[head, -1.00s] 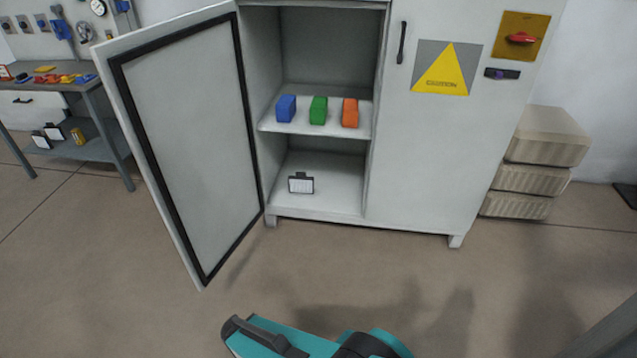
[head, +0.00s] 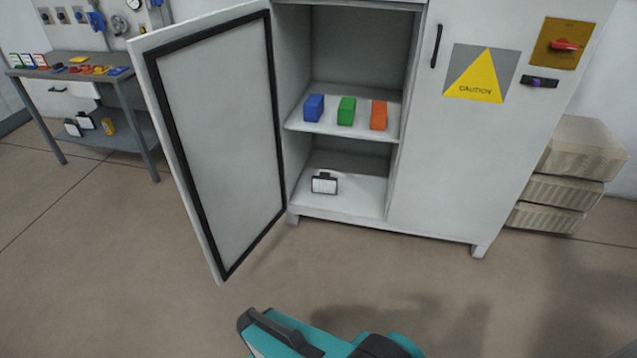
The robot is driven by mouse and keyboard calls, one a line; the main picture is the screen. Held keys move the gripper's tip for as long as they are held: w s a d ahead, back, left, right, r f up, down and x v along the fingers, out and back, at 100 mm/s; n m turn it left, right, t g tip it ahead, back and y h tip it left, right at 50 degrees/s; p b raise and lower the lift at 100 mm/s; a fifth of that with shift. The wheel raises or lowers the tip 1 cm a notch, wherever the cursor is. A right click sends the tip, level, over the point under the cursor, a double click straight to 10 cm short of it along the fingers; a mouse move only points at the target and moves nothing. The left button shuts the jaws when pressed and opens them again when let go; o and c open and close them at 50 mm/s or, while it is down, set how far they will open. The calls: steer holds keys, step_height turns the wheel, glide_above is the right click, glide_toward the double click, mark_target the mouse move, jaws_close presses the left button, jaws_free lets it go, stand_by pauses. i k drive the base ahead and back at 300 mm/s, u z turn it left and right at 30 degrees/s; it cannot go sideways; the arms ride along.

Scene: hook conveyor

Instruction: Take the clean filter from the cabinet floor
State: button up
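The clean filter (head: 324,184) is a small white panel with a dark frame and a dark tab on top. It stands on the cabinet floor (head: 357,192), near the front left of the lower compartment. The cabinet's left door (head: 215,150) is swung wide open. My teal and dark grey arm shows at the bottom of the head view, on the floor side of the cabinet and well apart from the filter. My gripper's fingers cannot be made out.
A shelf (head: 300,123) above the filter holds a blue block (head: 314,108), a green block (head: 346,111) and an orange block (head: 379,115). A workbench (head: 60,84) stands at the left. Beige stacked boxes (head: 580,150) stand at the right. The floor before the cabinet is clear.

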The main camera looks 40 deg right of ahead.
mark_target(324, 184)
steer(key=i, duration=0.9)
steer(key=z, duration=0.05)
